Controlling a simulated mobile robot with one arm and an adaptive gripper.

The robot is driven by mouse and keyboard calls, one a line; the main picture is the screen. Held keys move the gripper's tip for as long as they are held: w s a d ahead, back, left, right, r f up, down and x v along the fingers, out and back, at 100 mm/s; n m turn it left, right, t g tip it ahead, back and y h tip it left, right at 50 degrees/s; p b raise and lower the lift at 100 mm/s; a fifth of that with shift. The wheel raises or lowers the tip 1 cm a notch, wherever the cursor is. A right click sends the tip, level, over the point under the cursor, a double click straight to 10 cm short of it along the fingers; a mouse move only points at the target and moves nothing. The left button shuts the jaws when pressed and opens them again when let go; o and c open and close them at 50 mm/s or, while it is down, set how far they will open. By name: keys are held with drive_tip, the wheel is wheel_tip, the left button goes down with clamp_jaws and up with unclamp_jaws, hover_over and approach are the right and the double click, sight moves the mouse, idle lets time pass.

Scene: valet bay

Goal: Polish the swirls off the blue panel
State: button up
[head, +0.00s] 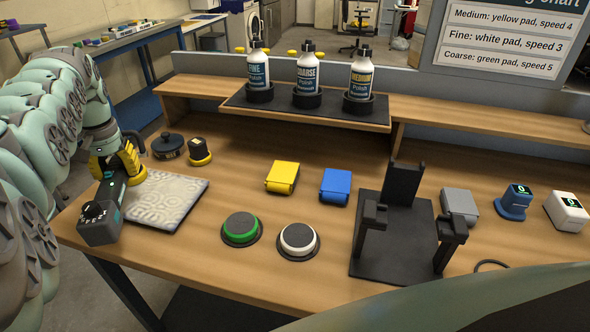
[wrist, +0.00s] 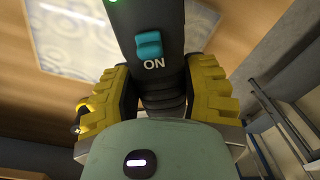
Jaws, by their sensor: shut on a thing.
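My gripper (head: 118,164), with yellow-and-black fingers, is shut on the dark polisher (head: 101,216) at the left end of the bench. The polisher's block end shows the word SPEED; its setting is too small to read. In the wrist view my gripper (wrist: 158,95) clasps the polisher's handle (wrist: 155,20), which has a teal switch marked ON and a green light. A square panel (head: 170,198) with pale swirls lies just right of the polisher. It shows whitish, not clearly blue. The swirls also show in the wrist view (wrist: 85,38). The polisher's pad is hidden.
Fine (head: 259,74), coarse (head: 307,76) and medium (head: 361,77) polish bottles stand on the shelf. Green (head: 240,229) and white (head: 298,239) pads lie mid-bench, near yellow (head: 283,175) and blue (head: 336,185) folded items. A black cradle (head: 385,270) stands empty. The chart (head: 508,42) lists pads and speeds.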

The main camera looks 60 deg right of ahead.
drive_tip(key=shift+w+a+f+b, duration=0.15)
drive_tip(key=shift+w+a+b, duration=0.2)
drive_tip(key=shift+b, duration=1.05)
drive_tip(key=shift+w+r+b, duration=0.2)
drive_tip(key=shift+r+b, duration=0.05)
drive_tip(key=shift+b, duration=1.55)
drive_tip(key=shift+d+r, duration=0.1)
drive_tip(key=shift+r+p, duration=0.95)
drive_tip(key=shift+r, duration=0.55)
wheel_tip(320, 180, up, 5)
drive_tip(key=p, duration=0.5)
